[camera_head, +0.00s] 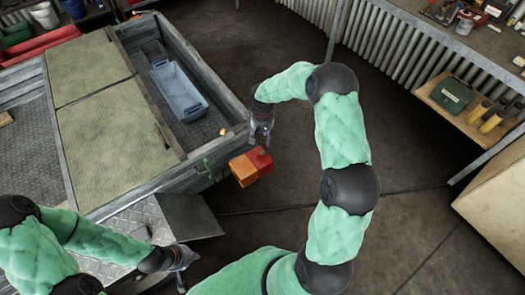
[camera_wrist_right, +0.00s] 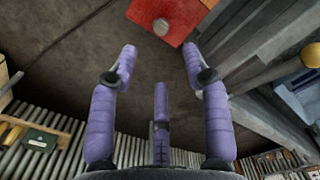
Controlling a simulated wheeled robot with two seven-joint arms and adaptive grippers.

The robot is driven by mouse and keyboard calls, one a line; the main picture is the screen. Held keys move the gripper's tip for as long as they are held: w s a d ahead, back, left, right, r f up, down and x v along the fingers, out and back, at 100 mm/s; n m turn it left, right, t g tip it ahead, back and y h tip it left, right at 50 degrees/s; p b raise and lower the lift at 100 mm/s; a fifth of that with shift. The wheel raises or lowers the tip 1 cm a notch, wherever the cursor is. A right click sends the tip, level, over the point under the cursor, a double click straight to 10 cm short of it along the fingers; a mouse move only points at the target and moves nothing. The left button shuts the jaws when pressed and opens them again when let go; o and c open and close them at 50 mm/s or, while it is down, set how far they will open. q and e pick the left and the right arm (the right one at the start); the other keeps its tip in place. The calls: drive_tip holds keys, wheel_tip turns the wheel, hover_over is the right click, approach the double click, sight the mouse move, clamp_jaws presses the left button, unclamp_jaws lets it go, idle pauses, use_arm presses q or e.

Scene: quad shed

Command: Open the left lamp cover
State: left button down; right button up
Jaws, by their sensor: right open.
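The red and orange lamp (camera_head: 246,170) sits at the corner of the metal trailer, with a small round knob (camera_head: 262,151) on its red face. In the right wrist view the lamp's red face (camera_wrist_right: 147,9) is at the top, with its knob (camera_wrist_right: 160,27) between the lines of the fingers. My right gripper (camera_head: 262,136) is open and empty, close to the lamp on its far side in the head view. Its spread fingers (camera_wrist_right: 160,50) show apart from the lamp. My left gripper (camera_head: 182,276) hangs at the lower left by the trailer's dark flap; its jaws are unclear.
The trailer bed (camera_head: 200,135) holds a blue-grey bin (camera_head: 179,92) and tan panels (camera_head: 95,95). A green bent handle (camera_head: 208,168) is left of the lamp. A shelf with a green box (camera_head: 452,94) stands at right. The floor right of the lamp is clear.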

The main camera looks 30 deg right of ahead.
sight(262, 152)
wheel_tip(262, 152, down, 10)
drive_tip(key=b, duration=0.2)
drive_tip(key=shift+r+b, duration=0.2)
drive_tip(key=shift+b, duration=0.1)
clamp_jaws()
